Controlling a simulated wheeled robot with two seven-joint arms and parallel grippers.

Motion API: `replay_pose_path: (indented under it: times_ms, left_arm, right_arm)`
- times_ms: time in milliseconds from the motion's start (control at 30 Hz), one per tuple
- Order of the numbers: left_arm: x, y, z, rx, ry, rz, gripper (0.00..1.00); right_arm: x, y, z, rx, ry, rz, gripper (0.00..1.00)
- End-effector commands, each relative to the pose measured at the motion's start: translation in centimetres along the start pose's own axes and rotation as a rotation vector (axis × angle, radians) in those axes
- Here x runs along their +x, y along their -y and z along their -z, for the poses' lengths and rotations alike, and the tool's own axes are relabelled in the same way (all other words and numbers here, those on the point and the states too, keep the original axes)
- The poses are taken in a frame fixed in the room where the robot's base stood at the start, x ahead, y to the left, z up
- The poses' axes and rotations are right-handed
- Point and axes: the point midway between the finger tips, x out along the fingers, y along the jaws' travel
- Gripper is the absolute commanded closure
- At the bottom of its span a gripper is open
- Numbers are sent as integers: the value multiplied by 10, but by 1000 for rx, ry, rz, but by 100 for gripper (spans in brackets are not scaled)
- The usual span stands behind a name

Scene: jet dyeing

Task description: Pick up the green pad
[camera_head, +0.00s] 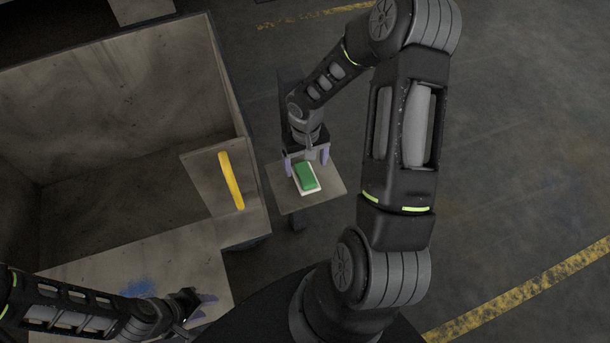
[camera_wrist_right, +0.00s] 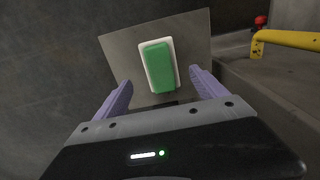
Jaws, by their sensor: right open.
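The green pad (camera_head: 306,176) lies on a white base on a small grey square stand (camera_head: 329,185). In the right wrist view, the green pad (camera_wrist_right: 157,67) and its white base are centred ahead of the fingers. My right gripper (camera_head: 307,162) is open above the stand, its purple fingers apart on either side of the pad's near end. In the right wrist view, the right gripper (camera_wrist_right: 160,90) shows nothing between its tips. My left gripper (camera_head: 207,306) is at the lower left, over the pale surface and away from the pad; its jaw gap is unclear.
A large grey open-topped bin (camera_head: 120,75) fills the left, with a panel carrying a yellow handle (camera_head: 231,181) close to the stand. In the right wrist view, the yellow handle (camera_wrist_right: 285,38) and a red knob (camera_wrist_right: 261,20) are at the right. Floor right of the stand is clear.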

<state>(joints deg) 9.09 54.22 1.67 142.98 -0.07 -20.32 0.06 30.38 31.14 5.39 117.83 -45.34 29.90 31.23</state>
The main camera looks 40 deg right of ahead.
Motion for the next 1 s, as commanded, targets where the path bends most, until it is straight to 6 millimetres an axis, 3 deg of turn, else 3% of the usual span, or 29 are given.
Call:
replay_pose_path:
  times_ms: [333, 700, 1000]
  left_arm:
    - [-1, 0, 0, 0, 0, 0, 62]
    - [-6, -2, 0, 0, 0, 0, 62]
    - [-6, -2, 0, 0, 0, 0, 62]
  right_arm:
    - [4, 0, 0, 0, 1, 0, 18]
    - [50, 2, -2, -1, 1, 1, 18]
    - [53, 2, -2, 0, -1, 1, 18]
